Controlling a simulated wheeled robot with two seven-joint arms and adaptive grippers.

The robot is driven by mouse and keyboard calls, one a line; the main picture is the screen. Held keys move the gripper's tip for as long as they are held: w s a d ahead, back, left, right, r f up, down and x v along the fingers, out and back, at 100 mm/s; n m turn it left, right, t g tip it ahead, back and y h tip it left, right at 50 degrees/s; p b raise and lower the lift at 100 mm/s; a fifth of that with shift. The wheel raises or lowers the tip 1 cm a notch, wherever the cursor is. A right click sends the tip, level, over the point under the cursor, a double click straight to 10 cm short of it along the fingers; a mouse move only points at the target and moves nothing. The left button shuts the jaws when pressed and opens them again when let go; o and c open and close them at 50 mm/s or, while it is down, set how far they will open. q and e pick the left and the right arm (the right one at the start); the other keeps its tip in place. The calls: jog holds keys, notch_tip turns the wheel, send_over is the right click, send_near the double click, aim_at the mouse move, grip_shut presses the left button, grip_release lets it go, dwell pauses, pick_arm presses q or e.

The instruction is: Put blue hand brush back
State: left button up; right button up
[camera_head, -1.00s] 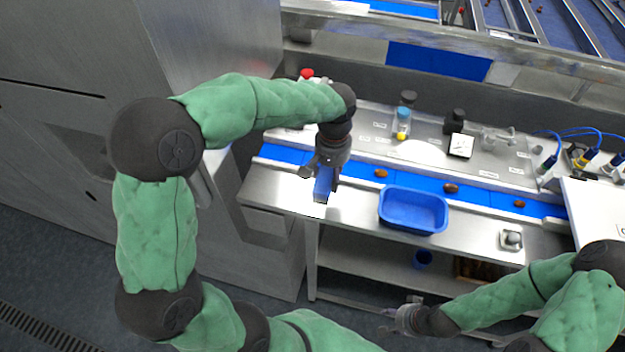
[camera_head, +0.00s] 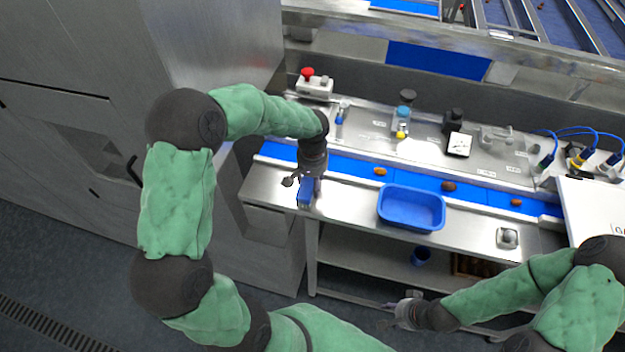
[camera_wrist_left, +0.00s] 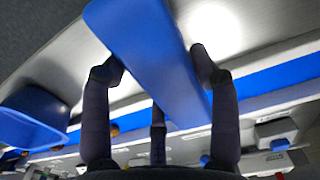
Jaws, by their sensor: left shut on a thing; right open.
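The blue hand brush (camera_head: 306,193) is held in my left gripper (camera_head: 308,178), above the left end of the steel worktop. In the left wrist view the blue brush (camera_wrist_left: 150,50) runs between the fingers of the left gripper (camera_wrist_left: 160,70), which are shut on it. Its far end reaches past the fingertips, and its bristles are not clear to see. My right gripper (camera_head: 397,312) is open and empty, low at the front of the bench, away from the brush.
A blue tub (camera_head: 412,208) stands on the worktop (camera_head: 345,208). Several dates lie on the blue belt (camera_head: 350,166) behind it. A red-button box (camera_head: 314,85), a yellow-and-blue bottle (camera_head: 402,122) and a black-topped item (camera_head: 452,122) stand on the back shelf. A metal cabinet is at left.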

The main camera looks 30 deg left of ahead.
aim_at(312, 179)
pick_arm(q)
jog(key=shift+s+f+b, duration=0.1)
jog(key=shift+f+b, duration=0.15)
jog(key=shift+b, duration=0.1)
jog(key=o, duration=1)
jog(key=shift+r+p, duration=0.5)
notch_tip(312, 179, up, 12)
jog(key=shift+f+b, duration=0.15)
jog(key=shift+b, duration=0.7)
